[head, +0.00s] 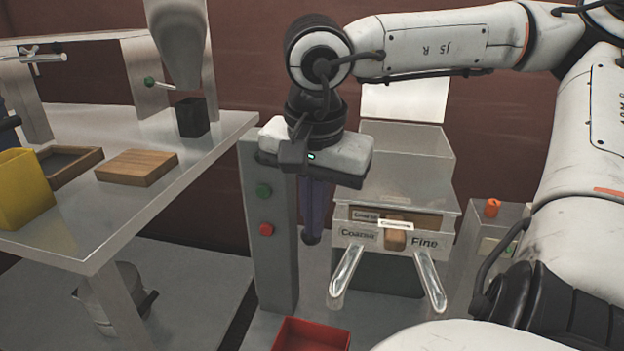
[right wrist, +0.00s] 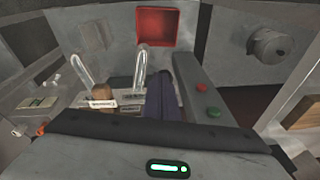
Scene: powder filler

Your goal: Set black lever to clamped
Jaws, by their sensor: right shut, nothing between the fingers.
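I cannot make out a clearly black lever in either view. My right gripper (head: 311,240) hangs pointing down in the head view, its dark fingers together and empty. It is in front of the grey post and left of the Coarse/Fine machine (head: 407,165). In the right wrist view, the fingers (right wrist: 161,80) stand between the machine's metal spouts and the button post. A wooden slider (head: 395,239) sits between the Coarse and Fine labels. A small lever with a green knob (head: 149,81) is on the metal stand at upper left. My left gripper is not seen.
The grey post (head: 268,290) carries a green and a red button. A red bin (head: 312,337) sits low in front. The steel table (head: 90,232) at left holds a yellow container (head: 22,190), a wooden block (head: 137,168) and a black block (head: 192,117).

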